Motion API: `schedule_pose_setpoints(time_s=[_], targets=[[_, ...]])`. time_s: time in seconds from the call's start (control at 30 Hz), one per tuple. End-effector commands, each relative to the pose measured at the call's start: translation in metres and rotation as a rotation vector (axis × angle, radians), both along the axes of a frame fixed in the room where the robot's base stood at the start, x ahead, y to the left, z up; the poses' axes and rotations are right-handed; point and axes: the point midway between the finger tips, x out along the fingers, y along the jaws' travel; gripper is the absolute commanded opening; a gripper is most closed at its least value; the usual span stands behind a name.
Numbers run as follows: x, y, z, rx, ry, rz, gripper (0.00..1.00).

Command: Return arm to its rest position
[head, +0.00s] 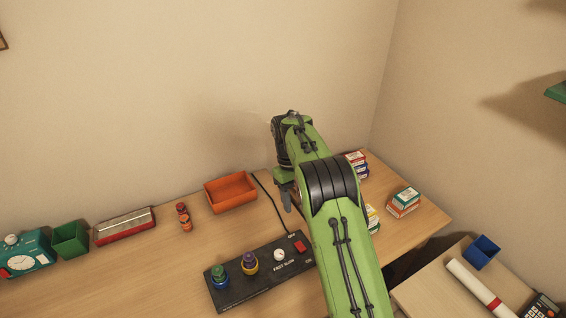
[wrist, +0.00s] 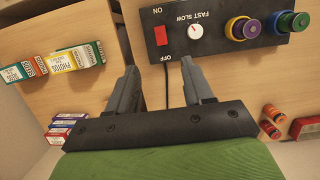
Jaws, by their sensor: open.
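My green arm reaches over the desk (head: 120,285) in the head view, with my gripper (head: 286,198) pointing down above the desk, behind the black control box. In the wrist view my gripper (wrist: 162,75) has its two grey fingers spread apart with nothing between them. The bare desk and a black cable show between and beyond the fingers. The black control box (head: 262,278) carries a red switch (head: 299,247), a white dial (head: 279,254) and coloured knobs; it also shows at the top of the wrist view (wrist: 215,45). My arm hides part of the desk's right side.
An orange tray (head: 230,192) stands against the wall, with small orange-red jars (head: 184,217) to its left. A red-and-silver tin (head: 124,226), a green bin (head: 70,240) and a teal clock (head: 26,256) stand farther left. Small boxes (head: 404,201) stack at right. A lower surface holds a blue cup (head: 482,252).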

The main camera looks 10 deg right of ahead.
Motion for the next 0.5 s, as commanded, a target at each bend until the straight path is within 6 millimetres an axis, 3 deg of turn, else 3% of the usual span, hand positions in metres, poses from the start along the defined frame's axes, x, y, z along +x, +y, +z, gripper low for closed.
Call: schedule_pose_setpoints(time_s=[0.13, 0.27, 0.4, 0.5], targets=[[-0.003, 0.000, 0.010, 0.004, -0.016, -0.008, 0.51], [-0.024, -0.002, 0.066, 0.029, -0.107, -0.053, 0.51], [-0.075, -0.005, 0.130, 0.063, -0.243, -0.119, 0.51], [-0.120, -0.006, 0.163, 0.083, -0.339, -0.159, 0.51]])
